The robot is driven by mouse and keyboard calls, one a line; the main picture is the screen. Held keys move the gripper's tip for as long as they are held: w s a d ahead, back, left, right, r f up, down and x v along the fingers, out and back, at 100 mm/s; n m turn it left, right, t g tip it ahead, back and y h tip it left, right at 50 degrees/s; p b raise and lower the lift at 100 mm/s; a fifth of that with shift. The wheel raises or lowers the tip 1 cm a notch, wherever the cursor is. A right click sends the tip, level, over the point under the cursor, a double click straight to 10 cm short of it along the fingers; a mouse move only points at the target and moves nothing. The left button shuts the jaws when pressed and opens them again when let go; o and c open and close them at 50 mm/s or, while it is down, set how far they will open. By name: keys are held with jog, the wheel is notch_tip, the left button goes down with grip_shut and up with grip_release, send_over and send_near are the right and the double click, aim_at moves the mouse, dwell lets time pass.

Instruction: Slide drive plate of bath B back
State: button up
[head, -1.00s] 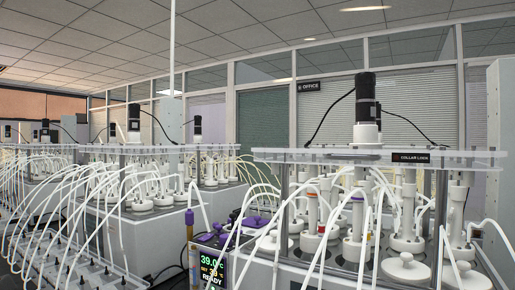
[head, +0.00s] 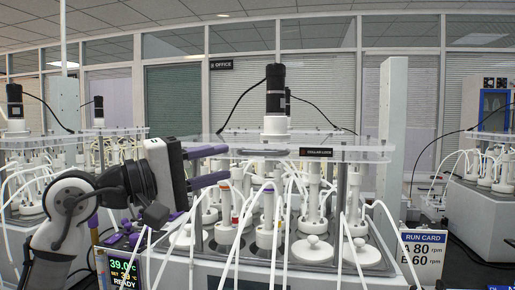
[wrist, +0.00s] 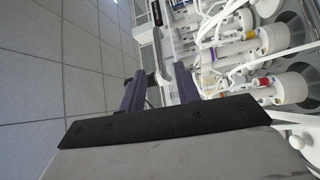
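A clear drive plate (head: 350,151) lies level above the nearest bath (head: 230,262), with a black motor (head: 275,90) standing on it and a "COLLAR LOCK" label (head: 316,152) at its front edge. No letter naming this bath is readable. My gripper (head: 228,164) is at the plate's left front corner, pointing right, with its purple fingers apart, one above the other. In the wrist view my gripper (wrist: 157,82) is open, and the plate (wrist: 158,42) shows edge-on beyond and between the fingertips. I cannot tell whether they touch it.
White bottles (head: 265,215) with several tubes stand under the plate. A display (head: 124,270) reading 39.0 is at the lower left. A run card (head: 422,250) reads A 80 rpm, B 60 rpm. Other baths (head: 485,215) stand at right and left.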

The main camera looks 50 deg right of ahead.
aim_at(256, 154)
jog(key=p+x, duration=0.2)
jog(key=x, duration=0.7)
jog(key=shift+d, duration=0.15)
jog(key=shift+c, duration=0.3)
grip_shut()
